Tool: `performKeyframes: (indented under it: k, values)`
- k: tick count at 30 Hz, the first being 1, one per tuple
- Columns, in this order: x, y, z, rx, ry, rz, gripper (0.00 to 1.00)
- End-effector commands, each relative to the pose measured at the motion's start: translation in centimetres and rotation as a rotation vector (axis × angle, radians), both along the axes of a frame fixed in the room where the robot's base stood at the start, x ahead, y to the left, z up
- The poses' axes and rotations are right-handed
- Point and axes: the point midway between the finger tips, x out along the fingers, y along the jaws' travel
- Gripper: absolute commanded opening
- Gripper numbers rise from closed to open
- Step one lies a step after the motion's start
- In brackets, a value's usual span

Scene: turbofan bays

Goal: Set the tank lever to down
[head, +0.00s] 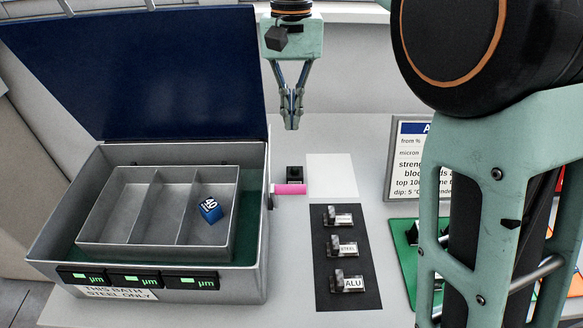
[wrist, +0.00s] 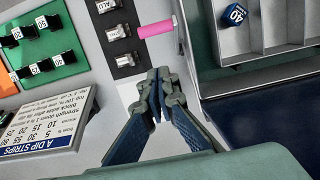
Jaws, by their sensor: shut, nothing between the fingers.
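The grey tank (head: 253,270) stands at the left with its blue lid (head: 140,70) raised. The tank lever has a pink handle (head: 290,189) that sticks out to the right from the tank's right side wall, near the rim. The pink handle also shows in the wrist view (wrist: 157,29). My gripper (head: 292,125) is shut and empty. It hangs above and behind the lever, apart from it, with the fingers pointing down. In the wrist view my fingertips (wrist: 155,78) are also apart from the handle.
A divided tray (head: 93,243) in the tank holds a blue block (head: 210,210) marked 40. A black strip (head: 348,290) with labelled clips lies right of the tank, beside a white pad (head: 332,175). A sign (head: 405,150) and green board (head: 400,245) stand farther right.

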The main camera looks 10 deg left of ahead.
Motion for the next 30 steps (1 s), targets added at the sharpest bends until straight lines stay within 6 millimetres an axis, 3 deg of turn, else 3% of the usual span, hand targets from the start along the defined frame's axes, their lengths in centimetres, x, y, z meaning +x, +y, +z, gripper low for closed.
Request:
performKeyframes:
  k: [11, 21, 30]
  values:
    - [-1.2, -0.3, -8.1, -0.001, 0.006, 0.0, 0.0]
    - [-3.7, -0.9, -9.8, 0.001, 0.002, 0.001, 0.0]
    - [-4.1, -1.0, -10.1, 0.001, 0.001, 0.0, 0.0]
